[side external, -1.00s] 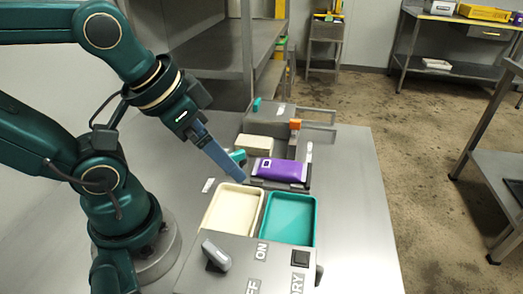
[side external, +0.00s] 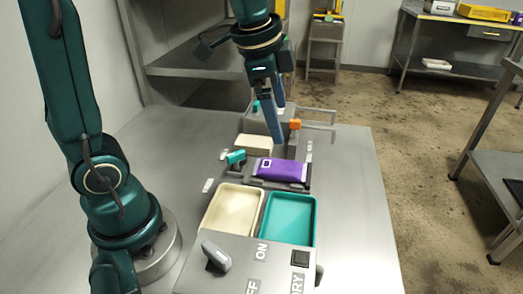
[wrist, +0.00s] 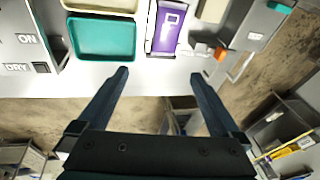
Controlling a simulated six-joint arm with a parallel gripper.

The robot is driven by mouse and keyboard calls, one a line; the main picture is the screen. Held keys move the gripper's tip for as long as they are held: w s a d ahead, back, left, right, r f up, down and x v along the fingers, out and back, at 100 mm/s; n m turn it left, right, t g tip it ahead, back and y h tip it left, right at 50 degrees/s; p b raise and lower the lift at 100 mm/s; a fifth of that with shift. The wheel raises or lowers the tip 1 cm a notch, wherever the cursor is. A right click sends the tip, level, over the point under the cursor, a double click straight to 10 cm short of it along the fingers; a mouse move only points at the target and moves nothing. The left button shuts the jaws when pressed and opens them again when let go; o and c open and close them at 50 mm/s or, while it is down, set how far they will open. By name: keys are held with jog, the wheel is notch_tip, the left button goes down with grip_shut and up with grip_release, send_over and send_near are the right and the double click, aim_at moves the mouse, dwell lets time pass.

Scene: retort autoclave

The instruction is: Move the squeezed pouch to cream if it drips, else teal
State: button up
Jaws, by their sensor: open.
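The purple pouch (side external: 279,169) lies flat on a dark fixture behind the trays; it also shows in the wrist view (wrist: 168,32). No drip can be made out on it. The cream tray (side external: 232,209) and the teal tray (side external: 289,220) stand side by side in front of it, both empty. The teal tray shows in the wrist view (wrist: 104,40), with part of the cream tray (wrist: 108,5). My gripper (side external: 278,138) is open and empty, above and behind the pouch near the orange handle (side external: 295,124). In the wrist view, nothing lies between its fingers (wrist: 160,76).
A teal lever (side external: 235,157) sits left of the pouch, with a cream block (side external: 253,144) behind. A grey switch panel with a lever (side external: 216,255) and a black button (side external: 300,258) is at the front. Metal shelving (side external: 190,70) stands at the back left. The right bench strip is clear.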

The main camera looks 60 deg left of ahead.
aim_at(284, 166)
jog(key=w+f, duration=0.1)
jog(key=f, duration=0.1)
jog(key=w+a+f+g, duration=0.1)
jog(key=w+f, duration=0.1)
jog(key=f, duration=0.1)
jog(key=w+a+f+m+g, duration=0.1)
jog(key=w+f, duration=0.1)
jog(key=shift+a+f, duration=0.15)
jog(key=shift+f, duration=0.2)
jog(key=shift+g, duration=0.7)
jog(key=f, duration=0.8)
jog(key=shift+s+a+f, duration=0.2)
jog(key=shift+a+f, duration=0.05)
jog(key=shift+a, duration=0.05)
